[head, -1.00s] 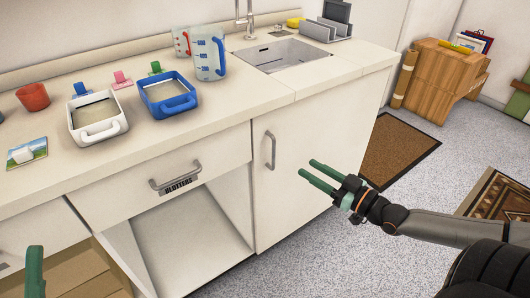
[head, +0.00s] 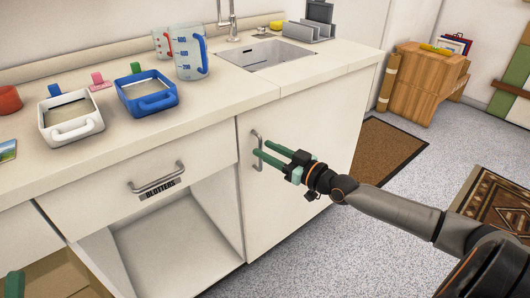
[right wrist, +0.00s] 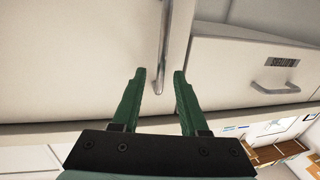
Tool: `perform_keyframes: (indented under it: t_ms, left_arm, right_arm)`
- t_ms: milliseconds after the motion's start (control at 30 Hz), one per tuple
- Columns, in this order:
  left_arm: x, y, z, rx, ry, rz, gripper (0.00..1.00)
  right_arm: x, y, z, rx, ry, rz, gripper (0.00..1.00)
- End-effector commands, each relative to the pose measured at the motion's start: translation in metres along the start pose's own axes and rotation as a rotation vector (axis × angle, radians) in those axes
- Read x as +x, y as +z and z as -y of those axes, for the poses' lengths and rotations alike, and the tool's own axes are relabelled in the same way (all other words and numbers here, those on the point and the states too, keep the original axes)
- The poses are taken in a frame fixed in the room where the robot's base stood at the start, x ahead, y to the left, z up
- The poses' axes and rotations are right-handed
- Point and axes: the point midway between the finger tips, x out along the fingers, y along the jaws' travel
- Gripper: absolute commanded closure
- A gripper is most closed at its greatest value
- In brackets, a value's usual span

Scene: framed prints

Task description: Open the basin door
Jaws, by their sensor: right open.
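The basin door (head: 285,215) is the white cabinet door below the sink, and it looks closed. Its upright metal handle (head: 256,138) is near the door's left edge. My right gripper (head: 260,148) is open at the handle, with its green fingers pointing at the door. In the right wrist view, the handle (right wrist: 163,50) runs down between the two open fingertips (right wrist: 159,72); I cannot tell whether they touch it. Only a green fingertip of my left gripper (head: 14,284) shows, at the bottom left corner.
The sink (head: 268,54) is set into the counter above. A drawer (head: 110,180) with a "BLOTTERS" label is left of the door, over an open compartment (head: 170,240). Blue (head: 150,100) and white (head: 65,128) trays stand on the counter. A brown mat (head: 385,155) lies on the floor at right.

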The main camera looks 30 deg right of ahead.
Motion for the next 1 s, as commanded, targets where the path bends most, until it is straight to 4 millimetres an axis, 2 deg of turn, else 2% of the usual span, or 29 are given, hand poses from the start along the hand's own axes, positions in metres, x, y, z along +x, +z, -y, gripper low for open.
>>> perform_keyframes:
  t_ms: [200,500,900,1000]
  left_arm:
    - [-0.0024,0.003,-0.002,-0.005,0.004,0.003,0.5]
    - [-0.0023,0.0031,-0.0019,-0.006,0.005,0.004,0.5]
    - [-0.0023,0.003,-0.0017,-0.004,0.005,0.002,0.5]
    - [-0.0024,0.0029,-0.0016,-0.004,0.005,0.002,0.5]
  right_arm:
    - [0.0108,0.0001,0.0003,0.0,-0.001,0.0,0.56]
    - [0.0117,0.0,0.0005,0.0,-0.001,0.001,0.56]
    - [0.0115,0.0,0.0005,0.0,-0.001,0.001,1.0]
    - [0.0115,0.0,0.0005,0.0,-0.001,0.001,1.0]
